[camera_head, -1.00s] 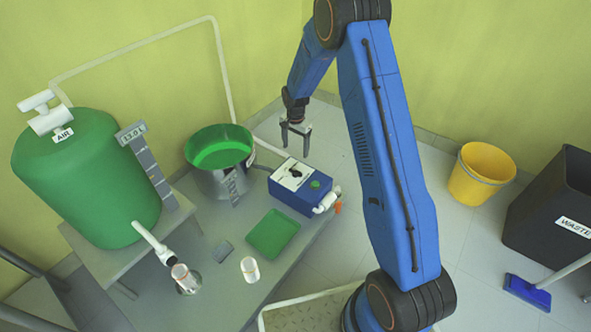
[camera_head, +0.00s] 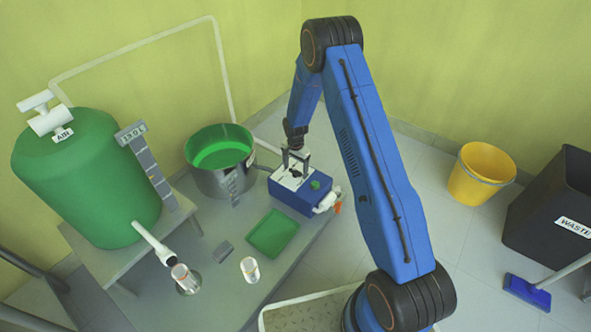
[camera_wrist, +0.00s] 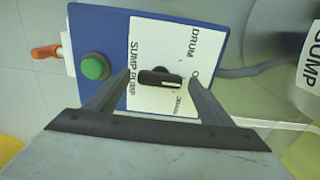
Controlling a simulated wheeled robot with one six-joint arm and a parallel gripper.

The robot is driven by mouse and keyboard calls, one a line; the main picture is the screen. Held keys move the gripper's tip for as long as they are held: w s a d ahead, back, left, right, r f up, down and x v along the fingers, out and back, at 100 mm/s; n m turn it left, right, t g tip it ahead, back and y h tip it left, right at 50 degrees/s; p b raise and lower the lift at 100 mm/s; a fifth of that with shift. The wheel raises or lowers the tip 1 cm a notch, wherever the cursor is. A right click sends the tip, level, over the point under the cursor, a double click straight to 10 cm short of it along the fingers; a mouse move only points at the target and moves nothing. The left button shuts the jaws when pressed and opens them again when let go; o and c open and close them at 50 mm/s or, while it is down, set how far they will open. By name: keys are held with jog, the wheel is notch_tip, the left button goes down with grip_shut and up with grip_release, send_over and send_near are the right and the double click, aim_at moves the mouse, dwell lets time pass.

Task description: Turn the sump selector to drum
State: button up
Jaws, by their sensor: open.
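The sump pump box is blue (camera_head: 301,203) with a white label plate and stands on the low grey bench. In the wrist view the plate (camera_wrist: 146,40) reads "SUMP PUMP" at the left and "DRUM" at the upper right; other lettering is partly hidden or too small. The black selector knob (camera_wrist: 160,78) lies across the picture on the plate. I cannot tell which label it points to. My gripper (camera_head: 295,157) is open over the plate, with one finger on each side of the knob, apart from it as far as I see.
A green button (camera_wrist: 95,66) sits on the box beside the plate. A steel drum with green contents (camera_head: 219,178) stands close left of the box. A white fitting with an orange handle (camera_head: 337,208) juts from its right end. A green tray (camera_head: 272,234) lies in front.

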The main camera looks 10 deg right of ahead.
jog(key=c, duration=1)
jog(key=shift+c, duration=0.2)
jog(key=shift+n, duration=0.4)
jog(key=n, duration=0.3)
jog(key=shift+n, duration=2.5)
jog(key=o, duration=1)
